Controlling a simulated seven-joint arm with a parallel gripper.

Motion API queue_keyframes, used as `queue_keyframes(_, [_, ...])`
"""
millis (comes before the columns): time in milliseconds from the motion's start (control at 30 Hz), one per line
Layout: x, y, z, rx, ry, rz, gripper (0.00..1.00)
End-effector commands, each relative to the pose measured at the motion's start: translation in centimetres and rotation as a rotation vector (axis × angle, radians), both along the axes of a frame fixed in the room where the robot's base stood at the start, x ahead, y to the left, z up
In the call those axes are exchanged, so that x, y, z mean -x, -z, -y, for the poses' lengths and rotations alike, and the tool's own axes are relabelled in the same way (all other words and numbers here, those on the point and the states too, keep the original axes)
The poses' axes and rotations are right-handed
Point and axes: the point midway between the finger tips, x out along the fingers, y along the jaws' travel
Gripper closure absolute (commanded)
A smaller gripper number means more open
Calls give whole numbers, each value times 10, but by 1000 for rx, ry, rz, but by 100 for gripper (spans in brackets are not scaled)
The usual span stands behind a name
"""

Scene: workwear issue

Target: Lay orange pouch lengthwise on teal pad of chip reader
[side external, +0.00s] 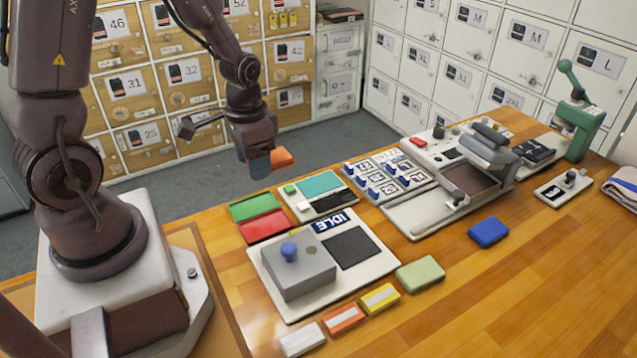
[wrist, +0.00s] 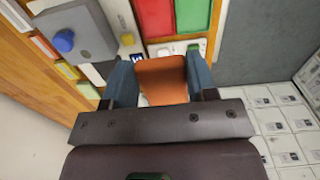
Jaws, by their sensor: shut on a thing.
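The orange pouch (side external: 284,158) is held in the air between the fingers of my gripper (side external: 270,164). In the wrist view the pouch (wrist: 163,80) sits between the two blue-grey fingers of my gripper (wrist: 160,74), which press on its sides. The chip reader (side external: 301,212) is a pale plate on the bench with a teal pad (side external: 320,184), a dark strip and a small green part. In the side view the pouch is above and left of the pad, apart from it. In the wrist view the pouch and gripper hide the pad.
Green (side external: 254,206) and red (side external: 263,226) trays lie left of the reader. A device with a blue knob (side external: 289,250) and an IDLE sign stands in front. A numbered key panel (side external: 385,178) is close on the right. Several coloured pouches lie along the front.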

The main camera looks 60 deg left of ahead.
Motion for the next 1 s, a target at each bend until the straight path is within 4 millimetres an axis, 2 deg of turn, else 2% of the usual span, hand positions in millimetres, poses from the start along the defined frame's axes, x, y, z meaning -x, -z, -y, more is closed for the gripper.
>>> queue_keyframes(167, [-25,12,-8,0,24,0,71])
queue_keyframes(433, [-88,43,-31,-1,23,1,71])
queue_keyframes(600, [-112,74,-39,-1,22,0,71])
queue_keyframes(700, [-121,86,-42,-1,22,1,71])
queue_keyframes(867, [-129,95,-45,-1,22,2,71])
queue_keyframes(1000, [-132,114,-46,0,21,-1,71])
